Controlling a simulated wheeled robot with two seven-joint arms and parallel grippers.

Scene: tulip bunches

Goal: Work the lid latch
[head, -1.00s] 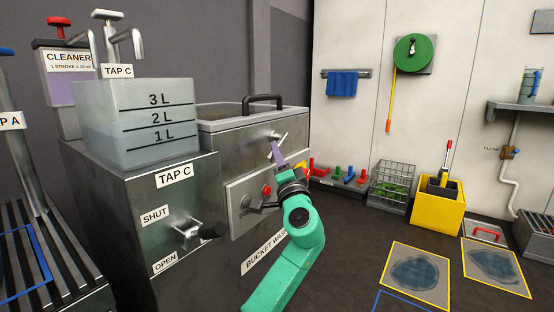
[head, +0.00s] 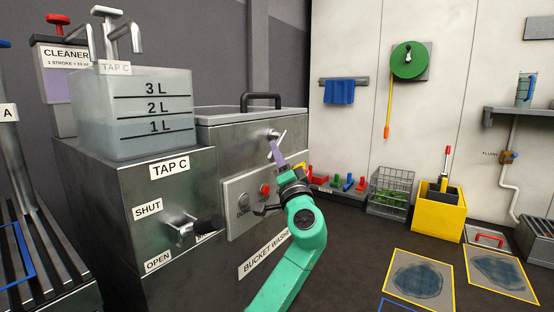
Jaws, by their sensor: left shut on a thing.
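The lid latch (head: 279,138) is a small bright metal lever on the upper front of the steel bucket washer (head: 215,171), just below its lid (head: 245,116). The lid lies closed, with a dark bar handle on top. My left gripper (head: 279,158) is at the latch, at the end of a green arm rising from the bottom. It is shut on the latch, with a lavender strip showing between the latch and the dark wrist. The fingertips are small and partly hidden. My right gripper is not in view.
A panel with a red button (head: 264,189) lies left of my wrist. A tap lever (head: 190,229) sticks out from the cabinet at front left. A clear tank (head: 150,130) stands on it. A wire basket (head: 390,193) and yellow bin (head: 437,216) stand right. Floor between is clear.

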